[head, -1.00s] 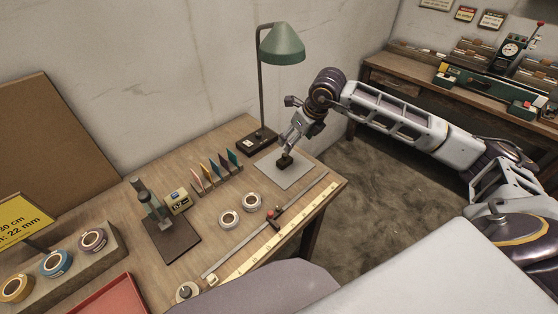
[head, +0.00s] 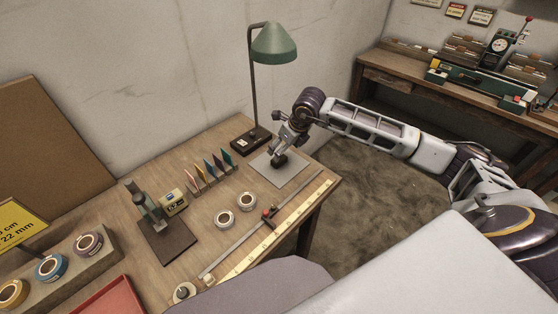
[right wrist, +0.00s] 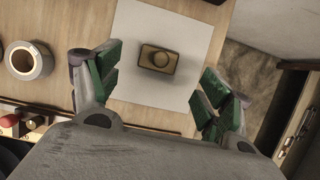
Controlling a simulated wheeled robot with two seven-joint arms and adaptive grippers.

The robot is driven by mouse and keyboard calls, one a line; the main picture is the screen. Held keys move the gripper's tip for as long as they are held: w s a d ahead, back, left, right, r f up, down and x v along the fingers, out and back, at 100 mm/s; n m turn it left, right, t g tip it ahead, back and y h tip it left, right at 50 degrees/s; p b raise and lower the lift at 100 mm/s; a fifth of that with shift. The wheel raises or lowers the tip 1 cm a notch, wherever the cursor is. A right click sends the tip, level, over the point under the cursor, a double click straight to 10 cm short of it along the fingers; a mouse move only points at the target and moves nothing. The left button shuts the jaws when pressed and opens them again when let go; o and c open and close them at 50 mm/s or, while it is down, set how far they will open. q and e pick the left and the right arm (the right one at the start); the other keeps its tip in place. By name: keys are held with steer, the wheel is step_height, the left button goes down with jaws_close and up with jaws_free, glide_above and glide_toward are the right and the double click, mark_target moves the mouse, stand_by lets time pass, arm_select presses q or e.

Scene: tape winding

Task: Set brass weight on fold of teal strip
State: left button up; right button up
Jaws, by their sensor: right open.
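The brass weight (right wrist: 158,58) is a small rectangular block with a round knob on top. It rests on a pale square sheet (right wrist: 196,23) on the table, and in the head view it is a dark shape (head: 281,161) on that sheet. My right gripper (right wrist: 158,85) is open, its green-padded fingers spread to either side of the weight without touching it. In the head view, my right gripper (head: 281,151) is just above the weight. A teal strip (head: 227,157) seems to stand last in a row of coloured strips; I cannot make out a fold. My left gripper is out of view.
A green lamp (head: 274,45) stands behind the sheet. A red tray (head: 110,298) is at the lower left.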

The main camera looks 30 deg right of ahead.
steer(key=shift+x, duration=0.9)
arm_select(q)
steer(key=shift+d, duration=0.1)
arm_select(e)
steer(key=shift+s+p+x, duration=0.15)
steer(key=shift+p+x, duration=0.05)
steer(key=shift+x, duration=0.7)
steer(key=shift+s+p+x, duration=0.15)
steer(key=shift+p+x, duration=0.05)
steer(key=shift+x, duration=1.6)
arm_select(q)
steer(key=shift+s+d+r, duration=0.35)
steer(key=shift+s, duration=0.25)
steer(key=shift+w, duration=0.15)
arm_select(e)
steer(key=shift+d, duration=0.1)
